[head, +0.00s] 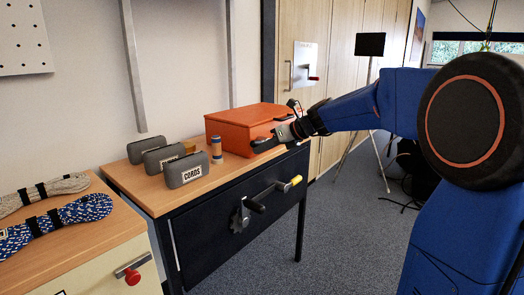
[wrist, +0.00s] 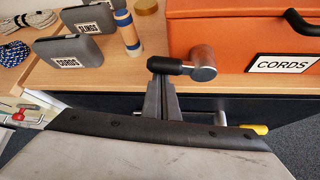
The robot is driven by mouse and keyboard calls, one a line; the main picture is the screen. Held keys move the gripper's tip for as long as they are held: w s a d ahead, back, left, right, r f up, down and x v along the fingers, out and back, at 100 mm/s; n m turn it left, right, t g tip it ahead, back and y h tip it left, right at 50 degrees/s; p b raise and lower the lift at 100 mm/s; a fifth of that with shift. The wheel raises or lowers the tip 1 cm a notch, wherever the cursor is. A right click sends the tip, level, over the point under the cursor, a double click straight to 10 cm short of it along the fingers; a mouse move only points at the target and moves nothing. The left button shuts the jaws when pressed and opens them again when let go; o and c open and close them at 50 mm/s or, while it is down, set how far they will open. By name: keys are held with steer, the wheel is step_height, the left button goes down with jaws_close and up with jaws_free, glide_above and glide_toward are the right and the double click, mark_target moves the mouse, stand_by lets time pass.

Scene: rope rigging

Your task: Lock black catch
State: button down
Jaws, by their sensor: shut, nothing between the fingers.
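The black catch (wrist: 166,66) is a short lever with a black grip and a round metal hub, at the front of the orange box (wrist: 240,30) marked CORDS. In the wrist view its grip lies level and points left from the hub. In the head view the catch (head: 263,145) shows at the front of the orange box (head: 240,126). My gripper (wrist: 161,82) is shut and empty, with its fingertips right at the grip. I cannot tell whether they touch it. In the head view my gripper (head: 285,134) reaches in from the right and partly hides the box front.
Grey cases (head: 185,170) and a cork-and-blue cylinder (head: 216,150) stand left of the box on the wooden bench. Rope coils (head: 75,212) lie on the left cabinet. Floor in front is clear.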

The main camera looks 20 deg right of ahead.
steer(key=m+y, duration=0.1)
steer(key=r+g, duration=0.1)
steer(key=r+m+y, duration=0.1)
steer(key=shift+w+d+r+m+y, duration=0.2)
steer(key=shift+w+d+m+y, duration=0.05)
steer(key=shift+d+m+y, duration=0.1)
steer(key=shift+w+d+r+m+g+y, duration=0.3)
steer(key=shift+w+d+r+m+y, duration=0.4)
steer(key=shift+d+r, duration=0.2)
steer(key=shift+w+d+r+m+g+y, duration=0.3)
steer(key=shift+w+d+r+m+y, duration=0.25)
steer(key=shift+d+r+m+y, duration=0.25)
steer(key=shift+w+d+r, duration=0.1)
steer(key=shift+w+d, duration=0.05)
steer(key=shift+d, duration=0.05)
